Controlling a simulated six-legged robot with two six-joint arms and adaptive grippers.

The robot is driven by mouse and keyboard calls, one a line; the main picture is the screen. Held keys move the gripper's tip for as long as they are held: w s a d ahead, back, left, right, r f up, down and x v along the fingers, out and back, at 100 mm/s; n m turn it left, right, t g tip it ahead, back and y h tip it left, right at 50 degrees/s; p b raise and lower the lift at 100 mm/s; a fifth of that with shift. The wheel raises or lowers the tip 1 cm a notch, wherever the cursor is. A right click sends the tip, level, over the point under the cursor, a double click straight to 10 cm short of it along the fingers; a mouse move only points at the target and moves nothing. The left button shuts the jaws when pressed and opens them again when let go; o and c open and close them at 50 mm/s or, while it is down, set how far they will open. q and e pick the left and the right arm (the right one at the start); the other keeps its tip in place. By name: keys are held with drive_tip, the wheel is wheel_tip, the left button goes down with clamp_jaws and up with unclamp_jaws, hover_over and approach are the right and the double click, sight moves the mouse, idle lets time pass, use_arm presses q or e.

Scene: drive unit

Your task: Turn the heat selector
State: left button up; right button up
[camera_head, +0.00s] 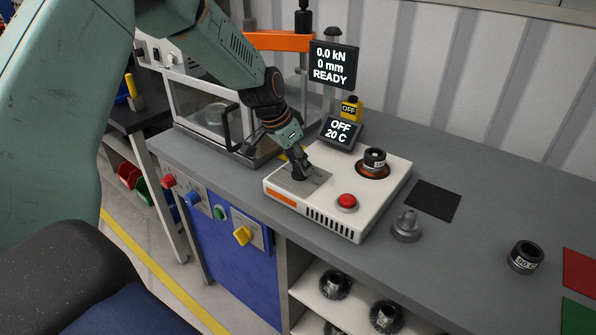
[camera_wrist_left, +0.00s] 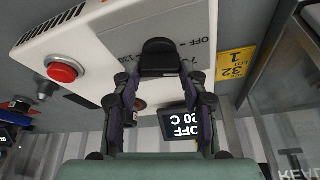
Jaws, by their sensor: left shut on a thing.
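The heat selector is a black knob (camera_wrist_left: 160,52) on a grey plate (camera_head: 316,182) on top of the white heater unit (camera_head: 385,188). My left gripper (camera_head: 298,168) reaches down onto it from above. In the left wrist view the gripper's two fingers (camera_wrist_left: 160,76) are shut on the knob from both sides. In the head view the gripper mostly hides the knob. Markings "OFF" and "130" show on the plate beside it. The small display (camera_head: 340,131) behind the unit reads OFF, 20 C. My right gripper is in neither view.
A red button (camera_head: 346,202) and a dark ring part (camera_head: 374,160) on a round seat are on the unit. A press display (camera_head: 333,64) stands behind. A grey metal part (camera_head: 406,227), a black mat (camera_head: 433,200) and another ring (camera_head: 526,257) lie to the right.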

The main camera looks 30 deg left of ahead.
use_arm(q)
drive_tip(key=m+b, duration=0.1)
drive_tip(key=m+h+b, duration=0.1)
drive_tip(key=shift+f+m+g+b, duration=0.3)
drive_tip(key=shift+b, duration=0.05)
drive_tip(key=shift+r+m+g+h+b, duration=0.1)
drive_tip(key=shift+m+g+h+b, duration=0.35)
drive_tip(key=shift+m, duration=1.05)
drive_tip(key=shift+s, duration=0.1)
drive_tip(key=o, duration=1.1)
drive_tip(key=shift+a, duration=0.1)
drive_tip(key=shift+o, duration=0.2)
drive_tip(key=shift+r, duration=0.1)
drive_tip(key=shift+a+r, duration=0.15)
drive_tip(key=shift+r, duration=0.35)
drive_tip(key=v, duration=1.1)
